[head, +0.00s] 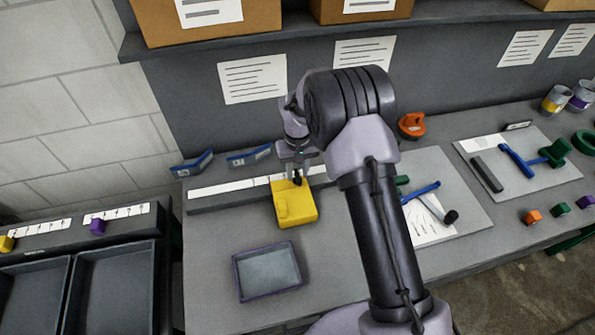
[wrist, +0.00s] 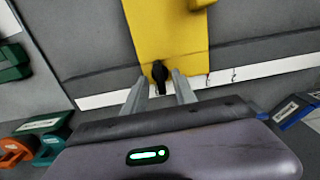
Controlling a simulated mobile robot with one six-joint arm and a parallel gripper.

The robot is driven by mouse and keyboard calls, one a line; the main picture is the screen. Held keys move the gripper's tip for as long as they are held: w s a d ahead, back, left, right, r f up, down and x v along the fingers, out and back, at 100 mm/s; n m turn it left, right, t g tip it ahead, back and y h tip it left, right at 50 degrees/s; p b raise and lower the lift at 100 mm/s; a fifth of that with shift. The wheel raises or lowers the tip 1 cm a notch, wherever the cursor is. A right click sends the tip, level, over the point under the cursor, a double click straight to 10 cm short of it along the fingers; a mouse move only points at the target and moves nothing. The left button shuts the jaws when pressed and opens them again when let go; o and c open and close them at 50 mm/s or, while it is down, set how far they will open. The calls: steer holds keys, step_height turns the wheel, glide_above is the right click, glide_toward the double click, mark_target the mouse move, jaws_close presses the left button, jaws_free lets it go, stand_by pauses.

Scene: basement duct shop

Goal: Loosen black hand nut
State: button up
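The black hand nut (wrist: 159,72) sits at the edge of a yellow block-like fixture (wrist: 160,30) in the wrist view. The yellow fixture (head: 295,204) also shows on the bench in the head view, with the small dark nut (head: 297,180) at its back edge. My gripper (wrist: 160,84) is open, one finger on each side of the nut. Small gaps seem to remain between the fingers and the nut; I cannot tell if either finger touches it. In the head view my gripper (head: 297,172) points down over the fixture's back edge.
A shallow grey tray (head: 240,276) lies in front of the fixture. Blue-labelled holders (head: 250,155) stand behind. To the right are an orange tool (head: 411,125), a grey board (head: 470,205) with a blue-handled tool, and another board (head: 550,181). Dark bins (head: 112,290) stand at left.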

mark_target(298, 175)
step_height(298, 175, up, 17)
steer(key=p, duration=0.3)
steer(key=s+d+r+m+t+y+b, duration=0.1)
steer(key=s+d+r+m+t+b, duration=0.15)
steer(key=s+r+b, duration=0.4)
steer(key=s+d+r+m+t+y+b, duration=0.1)
steer(key=s+d+r+b, duration=0.2)
steer(key=s, duration=0.7)
steer(key=s+d+f+m+t+b, duration=0.1)
steer(key=s+f+b, duration=0.1)
steer(key=s, duration=0.5)
steer(key=s+d+f+m+t+b, duration=0.1)
steer(key=s+f+m+b, duration=0.1)
steer(key=s+f, duration=0.2)
steer(key=s, duration=0.3)
steer(key=shift+s+b, duration=0.3)
steer(key=shift+s, duration=0.05)
